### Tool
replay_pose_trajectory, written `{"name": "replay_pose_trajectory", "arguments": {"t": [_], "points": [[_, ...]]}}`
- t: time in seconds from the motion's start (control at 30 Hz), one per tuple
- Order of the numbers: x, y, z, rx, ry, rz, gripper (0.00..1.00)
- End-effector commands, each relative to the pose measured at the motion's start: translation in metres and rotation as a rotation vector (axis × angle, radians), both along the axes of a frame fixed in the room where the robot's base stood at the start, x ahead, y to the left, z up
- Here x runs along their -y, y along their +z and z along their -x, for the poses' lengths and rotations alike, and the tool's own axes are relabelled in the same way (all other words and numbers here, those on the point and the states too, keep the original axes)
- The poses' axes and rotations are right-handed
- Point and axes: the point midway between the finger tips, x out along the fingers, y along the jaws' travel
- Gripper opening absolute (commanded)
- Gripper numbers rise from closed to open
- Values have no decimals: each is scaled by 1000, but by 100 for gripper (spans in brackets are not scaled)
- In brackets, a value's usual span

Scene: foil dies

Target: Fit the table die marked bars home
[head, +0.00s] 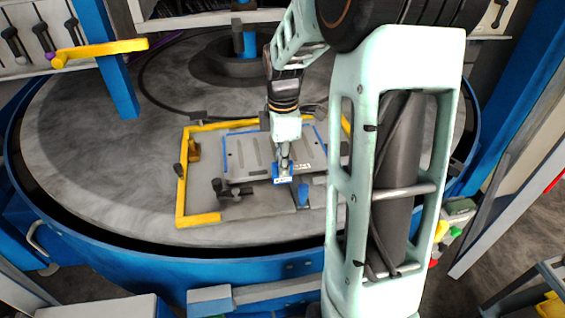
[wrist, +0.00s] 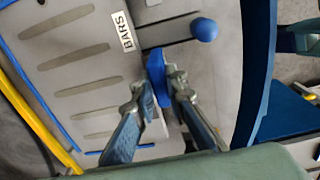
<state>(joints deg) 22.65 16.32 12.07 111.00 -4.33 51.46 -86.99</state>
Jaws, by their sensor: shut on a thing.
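The die marked BARS (wrist: 85,65) is a flat grey plate with several long slots and a white label. In the head view the die (head: 247,158) lies on the round table inside a yellow corner frame (head: 181,190). Thin blue lines (wrist: 40,95) run along its sides; I cannot tell whether it sits fully against its stops. My gripper (wrist: 160,88) is shut on a blue grip (wrist: 156,70) at the die's near edge. In the head view my gripper (head: 284,165) hides part of the die's right side.
A blue knob (wrist: 204,29) on a grey bar stands close beside the grip; it also shows in the head view (head: 303,190). A dark clamp (head: 234,190) sits at the front left. A yellow bar (head: 105,48) on a blue post stands back left. The left tabletop is clear.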

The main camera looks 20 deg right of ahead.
Motion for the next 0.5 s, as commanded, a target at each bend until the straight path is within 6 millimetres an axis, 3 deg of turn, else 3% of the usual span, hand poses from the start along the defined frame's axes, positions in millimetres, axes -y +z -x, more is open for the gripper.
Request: {"name": "replay_pose_trajectory", "arguments": {"t": [0.5], "points": [[0,-10,-2,6,0,1,0]]}}
